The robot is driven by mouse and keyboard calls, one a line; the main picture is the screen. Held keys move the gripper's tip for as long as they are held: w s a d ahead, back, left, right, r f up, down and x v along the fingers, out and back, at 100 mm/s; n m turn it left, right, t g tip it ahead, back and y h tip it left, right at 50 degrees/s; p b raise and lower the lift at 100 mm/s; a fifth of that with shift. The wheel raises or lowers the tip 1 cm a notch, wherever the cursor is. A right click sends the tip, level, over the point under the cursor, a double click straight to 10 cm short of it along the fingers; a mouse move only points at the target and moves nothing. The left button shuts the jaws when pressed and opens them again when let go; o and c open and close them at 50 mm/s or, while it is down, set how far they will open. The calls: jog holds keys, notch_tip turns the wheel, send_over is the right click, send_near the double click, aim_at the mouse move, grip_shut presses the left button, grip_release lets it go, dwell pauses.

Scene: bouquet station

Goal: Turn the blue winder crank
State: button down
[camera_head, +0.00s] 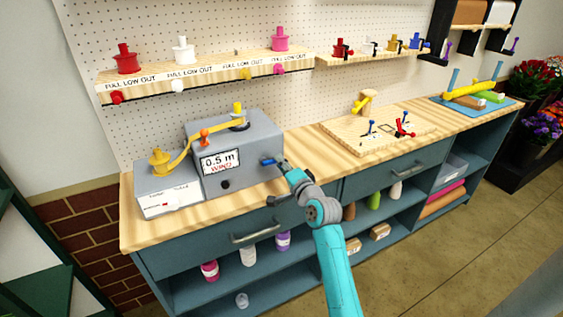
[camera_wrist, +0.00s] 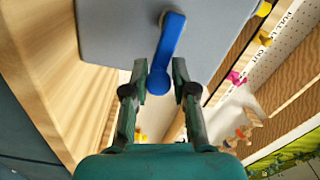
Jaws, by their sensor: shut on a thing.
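The blue winder crank (camera_head: 267,161) is on the right side of the grey winder box (camera_head: 240,150), which stands on the workbench and carries a label reading "0.5 m WIND". In the wrist view the crank (camera_wrist: 170,42) runs from its pivot at the top down to a rounded end between my fingers. My gripper (camera_head: 280,163) reaches the crank from the right. A yellow ribbon (camera_head: 185,150) runs from a yellow spool (camera_head: 159,162) over the box.
A shelf (camera_head: 205,75) with red, white and pink spools hangs above the winder. A wooden board (camera_head: 375,128) with small levers lies to the right on the bench (camera_head: 300,150). Drawers and open shelves with bottles are below.

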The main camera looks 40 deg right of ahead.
jog(key=shift+a+f+m, duration=0.1)
jog(key=shift+f+m, duration=0.45)
jog(key=shift+m, duration=0.6)
jog(key=shift+a+f+m, duration=0.1)
jog(key=shift+f+m, duration=0.45)
jog(key=shift+m, duration=0.6)
jog(key=c, duration=1)
grip_release()
jog(key=shift+w+a, duration=0.1)
jog(key=shift+r, duration=0.1)
jog(key=v, duration=1.2)
